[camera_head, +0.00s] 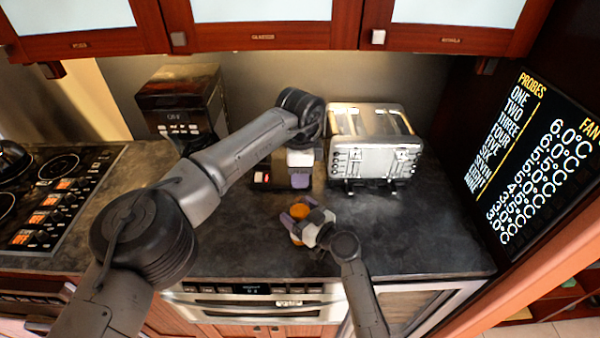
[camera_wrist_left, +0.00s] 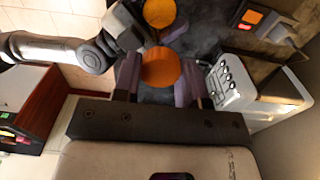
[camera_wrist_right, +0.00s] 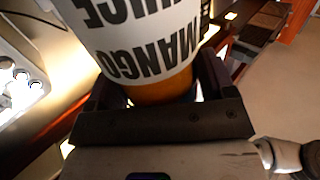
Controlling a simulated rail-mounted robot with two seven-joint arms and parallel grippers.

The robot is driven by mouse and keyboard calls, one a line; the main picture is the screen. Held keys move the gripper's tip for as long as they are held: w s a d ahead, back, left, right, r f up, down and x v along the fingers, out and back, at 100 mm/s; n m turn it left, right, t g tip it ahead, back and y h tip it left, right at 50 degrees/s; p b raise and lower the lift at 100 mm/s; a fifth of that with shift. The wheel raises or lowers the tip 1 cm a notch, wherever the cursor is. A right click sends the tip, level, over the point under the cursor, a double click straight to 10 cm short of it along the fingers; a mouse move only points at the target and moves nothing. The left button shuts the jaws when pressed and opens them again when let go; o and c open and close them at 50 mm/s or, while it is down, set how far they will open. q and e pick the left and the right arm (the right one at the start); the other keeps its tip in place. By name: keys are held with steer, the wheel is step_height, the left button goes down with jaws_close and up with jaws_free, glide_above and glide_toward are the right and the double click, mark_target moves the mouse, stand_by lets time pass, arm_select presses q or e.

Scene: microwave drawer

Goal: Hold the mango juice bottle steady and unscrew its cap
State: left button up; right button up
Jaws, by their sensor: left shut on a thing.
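The mango juice bottle (camera_wrist_right: 140,45) fills the right wrist view, its white label reading upside down and an orange band below it. The fingers of my right gripper (camera_wrist_right: 155,95) are on both sides of it. In the head view the bottle's orange top (camera_head: 300,212) shows between that gripper's purple fingers. My left gripper (camera_head: 300,180) is farther back and higher, apart from the bottle. In the left wrist view its fingers are shut on a round orange cap (camera_wrist_left: 160,67). The bottle's round orange top (camera_wrist_left: 159,13) shows separately beyond it, by my right gripper; its detail is unclear.
A silver toaster (camera_head: 375,145) stands just right of my left gripper. A coffee machine (camera_head: 183,103) is at the back left, and a stove (camera_head: 58,190) is farther left. The dark counter (camera_head: 420,235) is clear at the right, with the oven below its front edge.

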steer(key=shift+o, duration=1.3)
